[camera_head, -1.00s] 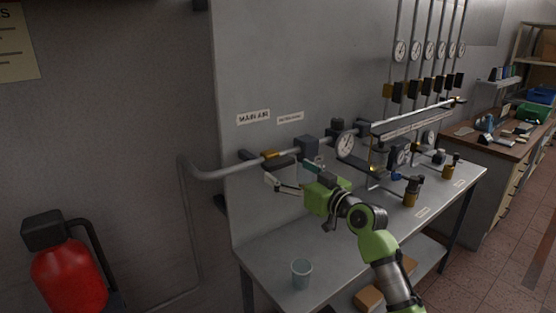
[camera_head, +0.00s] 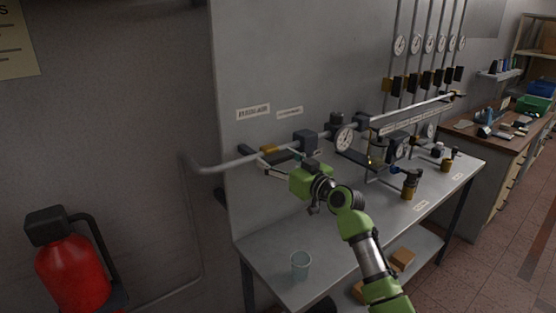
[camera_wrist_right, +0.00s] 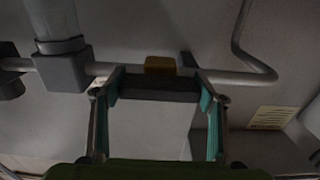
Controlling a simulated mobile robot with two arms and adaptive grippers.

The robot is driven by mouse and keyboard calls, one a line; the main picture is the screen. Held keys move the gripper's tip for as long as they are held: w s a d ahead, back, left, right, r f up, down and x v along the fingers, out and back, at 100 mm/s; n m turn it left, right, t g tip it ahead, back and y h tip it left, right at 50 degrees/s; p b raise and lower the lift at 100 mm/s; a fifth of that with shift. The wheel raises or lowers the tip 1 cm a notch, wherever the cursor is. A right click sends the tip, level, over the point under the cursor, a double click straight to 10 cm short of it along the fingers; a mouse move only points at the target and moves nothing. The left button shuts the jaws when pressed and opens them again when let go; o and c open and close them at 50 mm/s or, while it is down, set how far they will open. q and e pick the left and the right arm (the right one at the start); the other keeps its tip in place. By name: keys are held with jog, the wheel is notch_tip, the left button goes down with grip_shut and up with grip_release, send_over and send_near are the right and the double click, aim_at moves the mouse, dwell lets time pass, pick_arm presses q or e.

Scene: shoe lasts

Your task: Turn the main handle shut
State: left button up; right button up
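The main handle is a dark bar, seen in the right wrist view (camera_wrist_right: 160,89) just in front of a yellow valve block (camera_wrist_right: 160,66) on the grey pipe. The bar runs roughly along the pipe. In the head view the yellow block (camera_head: 268,149) sits on the pipe, and the handle is partly hidden by my gripper. My right gripper (camera_head: 278,164) reaches toward it from the right. In the wrist view its teal-padded fingers (camera_wrist_right: 160,112) are wide apart, one near each end of the bar. Contact is unclear. My left gripper is not in view.
A round gauge (camera_head: 343,139) and dark fittings sit on the pipe to the right. A red extinguisher (camera_head: 72,270) stands at far left.

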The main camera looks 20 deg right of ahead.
jog(key=shift+m, duration=0.3)
jog(key=m, duration=0.3)
jog(key=shift+a+m+p, duration=0.1)
jog(key=shift+m+p, duration=0.2)
jog(key=shift+p, duration=0.05)
jog(key=m+p, duration=0.1)
jog(key=m, duration=0.3)
jog(key=m+p, duration=0.2)
jog(key=m, duration=0.3)
jog(key=shift+a+r+m+p, duration=0.1)
jog(key=shift+a+m+p, duration=0.05)
jog(key=shift+m+p, duration=1.15)
jog(key=shift+m, duration=1)
jog(key=o, duration=1.1)
jog(key=shift+o, duration=0.2)
